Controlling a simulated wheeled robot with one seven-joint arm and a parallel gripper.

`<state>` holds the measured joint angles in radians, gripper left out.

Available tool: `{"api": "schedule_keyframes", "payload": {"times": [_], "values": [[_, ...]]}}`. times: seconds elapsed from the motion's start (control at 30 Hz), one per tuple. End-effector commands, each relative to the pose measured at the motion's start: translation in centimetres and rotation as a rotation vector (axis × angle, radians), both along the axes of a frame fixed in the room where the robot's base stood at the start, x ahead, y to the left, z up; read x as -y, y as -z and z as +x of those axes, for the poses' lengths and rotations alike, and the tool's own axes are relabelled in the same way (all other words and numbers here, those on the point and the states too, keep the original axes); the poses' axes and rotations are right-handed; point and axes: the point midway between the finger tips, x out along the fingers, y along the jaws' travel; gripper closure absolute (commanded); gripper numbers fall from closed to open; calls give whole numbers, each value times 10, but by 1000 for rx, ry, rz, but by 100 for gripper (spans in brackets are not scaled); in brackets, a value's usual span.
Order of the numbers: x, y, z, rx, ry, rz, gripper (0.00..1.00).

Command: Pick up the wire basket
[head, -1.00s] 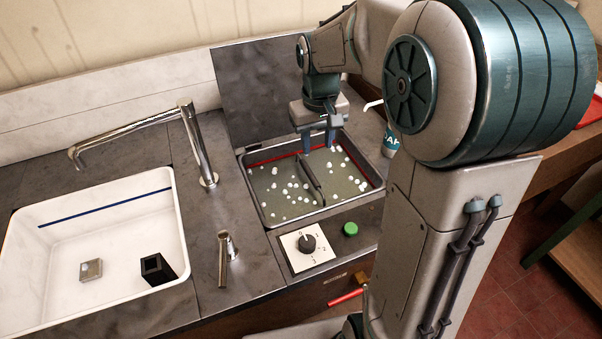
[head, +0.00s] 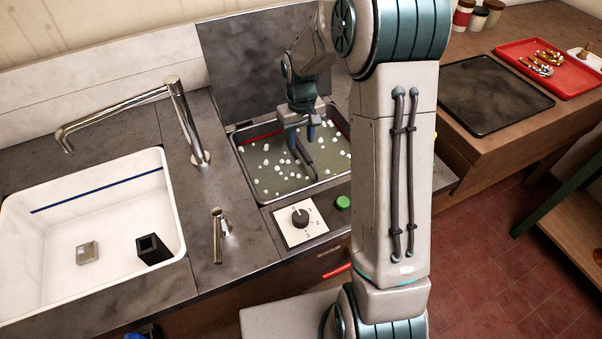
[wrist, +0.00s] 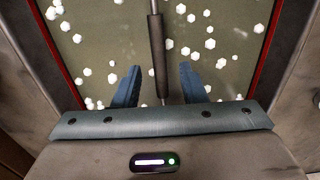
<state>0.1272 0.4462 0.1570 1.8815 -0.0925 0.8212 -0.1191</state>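The wire basket shows only as its dark bar handle (head: 305,159), which stands above the murky, white-flecked liquid in the metal tank (head: 265,198). The rest of the basket is hidden in the liquid. My gripper (head: 301,142) is over the tank at the handle's far end, pointing down. In the wrist view, the handle (wrist: 157,60) runs between the two blue fingers of my gripper (wrist: 158,82). The fingers are open, with a gap on each side of the handle.
A dial panel (head: 318,231) and a green button (head: 343,202) sit in front of the tank. The raised dark lid (head: 250,65) stands behind it. A white sink (head: 95,250) and chrome tap (head: 185,120) are on the left. A red tray (head: 510,55) lies far right.

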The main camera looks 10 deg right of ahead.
Motion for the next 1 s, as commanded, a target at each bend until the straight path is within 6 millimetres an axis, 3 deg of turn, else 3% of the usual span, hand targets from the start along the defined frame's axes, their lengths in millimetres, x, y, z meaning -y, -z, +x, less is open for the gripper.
{"api": "schedule_keyframes", "payload": {"times": [0.4, 0.67, 0.8, 0.83, 1.0], "values": [[0, 48, 1, -1, 0, 0, 62], [1, 53, 1, 0, 0, 0, 62], [1, 52, 1, 0, 1, 0, 96], [1, 52, 1, 0, 1, 0, 100], [1, 52, 1, 1, 1, 0, 100]]}}
